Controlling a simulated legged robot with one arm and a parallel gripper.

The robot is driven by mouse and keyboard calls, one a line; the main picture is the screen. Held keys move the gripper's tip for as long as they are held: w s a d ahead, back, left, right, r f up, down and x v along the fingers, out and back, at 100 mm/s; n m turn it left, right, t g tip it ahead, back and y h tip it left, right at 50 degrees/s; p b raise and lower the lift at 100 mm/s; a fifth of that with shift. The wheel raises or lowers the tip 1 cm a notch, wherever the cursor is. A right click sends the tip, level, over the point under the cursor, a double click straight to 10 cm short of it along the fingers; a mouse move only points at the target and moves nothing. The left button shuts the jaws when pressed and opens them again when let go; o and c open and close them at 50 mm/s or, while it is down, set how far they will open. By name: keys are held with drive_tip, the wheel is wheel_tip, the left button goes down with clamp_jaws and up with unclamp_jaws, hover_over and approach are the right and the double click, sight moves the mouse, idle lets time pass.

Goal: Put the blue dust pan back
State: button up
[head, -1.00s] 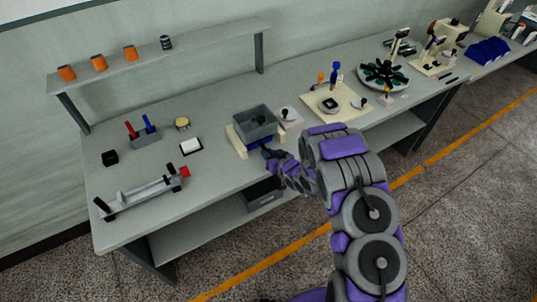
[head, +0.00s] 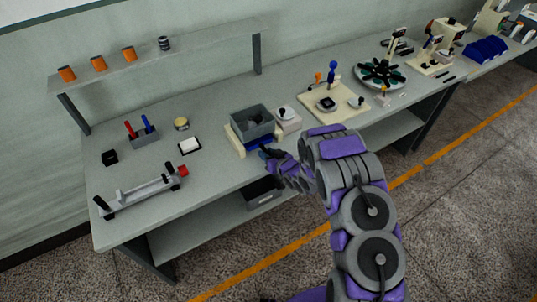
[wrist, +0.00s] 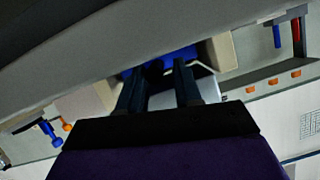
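The blue dust pan (head: 259,146) shows as a blue strip low in the beige stand, under the grey bin (head: 268,112). In the wrist view a blue part (wrist: 185,55) lies just past my fingertips, with the rest hidden by the large grey surface. My gripper (head: 266,154) is at the front of the stand, close to the table's front edge. In the wrist view my gripper's two dark fingers (wrist: 166,75) stand apart with a gap between them. A dark shape sits near the tips; I cannot tell whether they touch the pan.
A cream fixture board (head: 350,112) stands right of the bin, with a small white block (head: 288,122) between. A white pad (head: 189,146), a red and blue tool holder (head: 145,138) and a grey rail fixture (head: 140,193) lie left. The front middle left of the table is clear.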

drive_tip(key=shift+s+d+f, duration=0.15)
drive_tip(key=shift+s+f, duration=0.05)
drive_tip(key=shift+f, duration=0.2)
drive_tip(key=shift+r, duration=0.4)
drive_tip(key=p+v, duration=0.1)
drive_tip(key=v, duration=1)
drive_tip(key=shift+r, duration=0.45)
drive_tip(key=shift+d, duration=0.1)
